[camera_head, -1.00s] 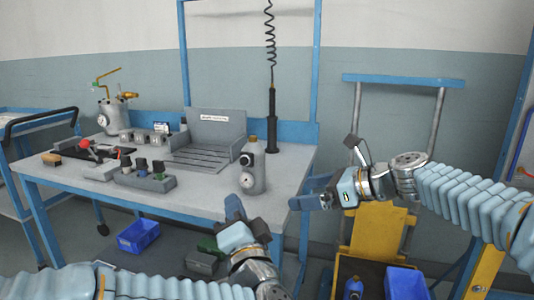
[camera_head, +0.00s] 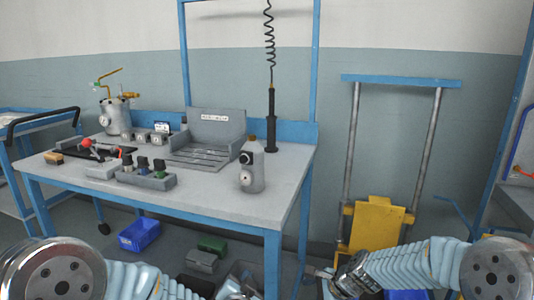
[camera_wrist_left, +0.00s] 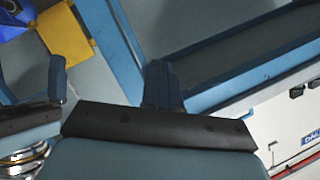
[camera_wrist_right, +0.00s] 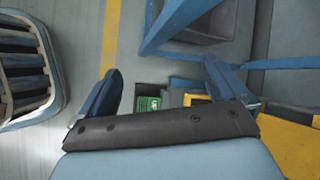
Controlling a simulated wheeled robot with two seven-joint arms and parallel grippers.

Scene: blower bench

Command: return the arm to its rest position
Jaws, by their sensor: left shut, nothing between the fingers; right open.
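Both arms are low at the bottom of the head view. My left gripper (camera_head: 238,284) is small and partly cut off by the lower edge, in front of the bench. In the left wrist view its fingers (camera_wrist_left: 160,85) are together with nothing between them. My right gripper (camera_head: 318,274) is low, right of the bench's front right leg, and partly hidden by its own wrist. In the right wrist view its two fingers (camera_wrist_right: 162,66) are wide apart and empty, above the floor.
The workbench (camera_head: 215,200) carries a grey canister (camera_head: 252,170), a slotted fixture (camera_head: 210,140) and a pump-like vessel (camera_head: 115,117). A blue bin (camera_head: 139,235) and a green box (camera_head: 212,243) sit below. A yellow cart (camera_head: 376,222) stands right. The bench's front edge is clear of my grippers.

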